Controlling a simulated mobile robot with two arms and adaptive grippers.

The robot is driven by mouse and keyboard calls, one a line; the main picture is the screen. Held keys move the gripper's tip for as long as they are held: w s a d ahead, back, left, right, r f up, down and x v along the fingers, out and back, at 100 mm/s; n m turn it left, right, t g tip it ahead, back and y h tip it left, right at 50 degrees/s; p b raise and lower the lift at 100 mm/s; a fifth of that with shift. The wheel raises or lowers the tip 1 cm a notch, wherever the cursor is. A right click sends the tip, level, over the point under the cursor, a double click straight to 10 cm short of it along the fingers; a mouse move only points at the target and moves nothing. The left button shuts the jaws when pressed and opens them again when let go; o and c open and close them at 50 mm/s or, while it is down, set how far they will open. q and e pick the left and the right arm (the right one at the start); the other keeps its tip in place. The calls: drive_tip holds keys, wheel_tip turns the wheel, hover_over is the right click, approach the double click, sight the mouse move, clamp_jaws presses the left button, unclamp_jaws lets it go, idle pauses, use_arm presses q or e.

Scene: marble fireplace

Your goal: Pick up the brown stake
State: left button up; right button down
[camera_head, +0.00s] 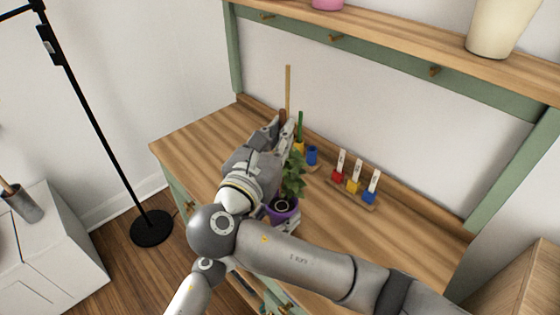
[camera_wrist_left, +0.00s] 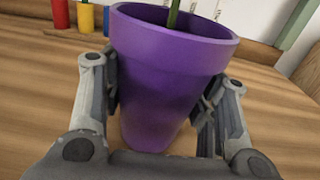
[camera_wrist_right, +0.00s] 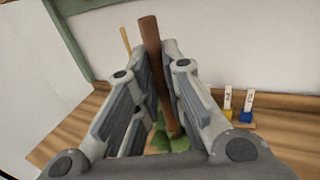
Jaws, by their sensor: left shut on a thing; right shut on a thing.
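The brown stake (camera_wrist_right: 151,40) stands nearly upright between the fingers of my right gripper (camera_wrist_right: 160,80), which is shut on it. In the head view the reddish-brown top of the stake (camera_head: 282,116) shows at that gripper (camera_head: 285,130). Green leaves (camera_wrist_right: 172,141) lie below the stake, and its lower end is hidden among them. A purple pot (camera_wrist_left: 165,75) with a green stem sits on the wooden top, with my left gripper (camera_wrist_left: 160,100) shut around its sides. In the head view the pot (camera_head: 283,209) is partly covered by my right arm, and my left gripper is mostly hidden.
A tan stick (camera_head: 288,88) and a green stick (camera_head: 300,124) stand behind my right gripper, near yellow and blue cups (camera_head: 312,155). A rack of labelled red, yellow and blue blocks (camera_head: 354,186) stands to the right. The wooden top (camera_head: 410,240) is clear at right.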

wheel_tip(320, 180, up, 19)
drive_tip(key=shift+r, duration=0.25)
idle(0.9)
drive_tip(key=shift+r, duration=0.8)
drive_tip(key=shift+r, duration=0.45)
drive_tip(key=shift+r, duration=0.75)
drive_tip(key=shift+r, duration=0.5)
drive_tip(key=shift+r, duration=0.75)
drive_tip(key=shift+r, duration=0.45)
drive_tip(key=shift+r, duration=0.8)
